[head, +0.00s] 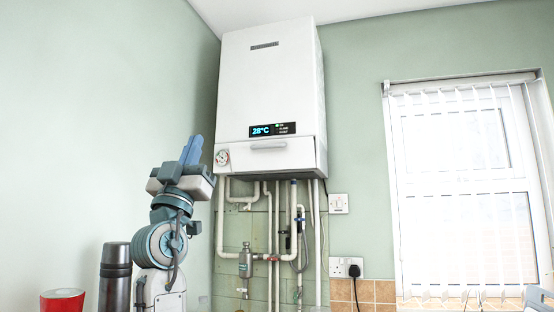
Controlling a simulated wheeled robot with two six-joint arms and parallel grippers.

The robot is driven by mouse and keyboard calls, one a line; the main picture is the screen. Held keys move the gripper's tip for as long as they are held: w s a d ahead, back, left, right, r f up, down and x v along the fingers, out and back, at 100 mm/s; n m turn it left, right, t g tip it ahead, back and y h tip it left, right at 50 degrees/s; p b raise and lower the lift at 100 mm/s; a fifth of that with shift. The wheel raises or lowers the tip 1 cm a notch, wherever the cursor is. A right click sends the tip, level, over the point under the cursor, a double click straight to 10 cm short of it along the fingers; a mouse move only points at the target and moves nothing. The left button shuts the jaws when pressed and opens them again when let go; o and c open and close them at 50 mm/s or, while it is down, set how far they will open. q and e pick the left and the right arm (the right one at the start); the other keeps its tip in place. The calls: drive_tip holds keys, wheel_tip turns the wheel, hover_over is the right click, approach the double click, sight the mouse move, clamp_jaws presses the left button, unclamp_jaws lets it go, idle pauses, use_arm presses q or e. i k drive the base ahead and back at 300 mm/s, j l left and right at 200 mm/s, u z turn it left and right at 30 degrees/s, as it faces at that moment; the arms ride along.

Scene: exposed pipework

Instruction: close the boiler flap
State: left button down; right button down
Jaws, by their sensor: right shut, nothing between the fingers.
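The white boiler (265,80) hangs high on the wall, with a lit display reading 28°C. Its flap (290,158) is the lower front panel with a pale bar handle. The flap looks upright and close to the body; a thin slanted dark line shows at its right edge, and I cannot tell if it is fully flush. My right gripper (193,150) is shut and empty, pointing up, left of the boiler's lower corner in the picture and apart from the flap. My left gripper is out of view.
Several pipes (268,240) run down below the boiler. A small dial (222,158) sits at its lower left. A dark flask (116,275) and a red cup (63,301) stand at lower left. A window with blinds (465,190) is at right. Space before the flap looks clear.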

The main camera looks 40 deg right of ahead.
sight(294, 154)
drive_tip(key=i+l, duration=0.15)
drive_tip(key=l, duration=0.2)
drive_tip(key=i+l, duration=0.15)
drive_tip(key=l, duration=0.25)
drive_tip(key=i+l, duration=0.15)
drive_tip(key=l, duration=0.2)
drive_tip(key=i+l, duration=0.1)
drive_tip(key=l, duration=0.25)
drive_tip(key=i+l, duration=0.15)
drive_tip(key=l, duration=0.25)
